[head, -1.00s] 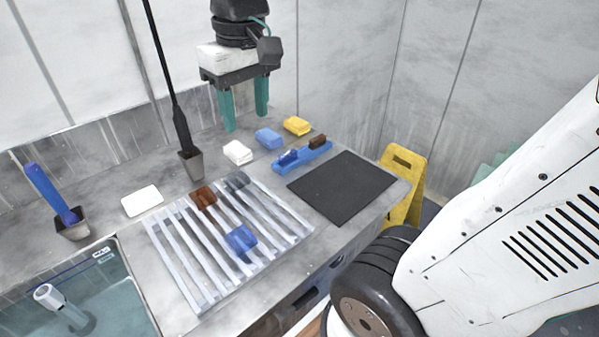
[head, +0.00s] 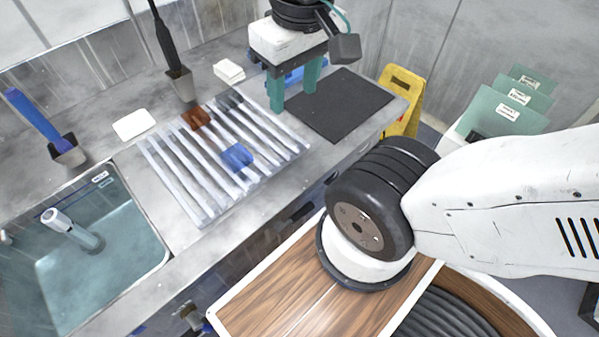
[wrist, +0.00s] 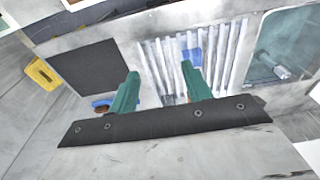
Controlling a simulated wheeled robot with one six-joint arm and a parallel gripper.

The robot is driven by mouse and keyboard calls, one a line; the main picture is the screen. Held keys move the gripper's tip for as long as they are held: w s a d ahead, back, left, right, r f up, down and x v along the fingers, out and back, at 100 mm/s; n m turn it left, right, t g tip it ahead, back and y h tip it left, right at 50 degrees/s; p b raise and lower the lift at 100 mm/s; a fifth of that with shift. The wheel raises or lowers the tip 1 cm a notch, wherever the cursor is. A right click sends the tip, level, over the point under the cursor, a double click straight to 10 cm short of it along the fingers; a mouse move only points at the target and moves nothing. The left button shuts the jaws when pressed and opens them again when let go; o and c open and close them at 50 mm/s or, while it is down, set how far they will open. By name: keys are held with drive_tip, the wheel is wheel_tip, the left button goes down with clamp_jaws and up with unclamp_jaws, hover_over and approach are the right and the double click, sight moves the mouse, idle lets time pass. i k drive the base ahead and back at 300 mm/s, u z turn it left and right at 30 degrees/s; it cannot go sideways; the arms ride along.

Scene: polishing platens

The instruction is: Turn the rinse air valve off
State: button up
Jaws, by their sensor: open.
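My gripper (head: 293,98) is in the upper middle of the head view, its two teal fingers pointing down, open and empty. It is over the counter between the slatted rack and the black mat. In the wrist view the open fingers (wrist: 162,76) frame part of the rack. A small metal fitting (head: 189,313) with some blue beside it shows low on the counter front, below the sink. It may be the rinse air valve, but I cannot tell, nor read its setting. My gripper is well apart from it.
The slatted rack (head: 183,175) holds brown, grey and blue tools. The sink (head: 150,262) with its tap (head: 62,222) is at left. The black mat (head: 362,112) lies at right, near a yellow floor sign (head: 408,85). A wooden top (head: 290,300) is in front of the counter.

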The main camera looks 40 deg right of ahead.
sight(297, 216)
drive_tip(key=k, duration=0.5)
drive_tip(key=z, duration=1)
drive_tip(key=k, duration=1.1)
drive_tip(key=u, duration=1.45)
drive_tip(key=i, duration=0.5)
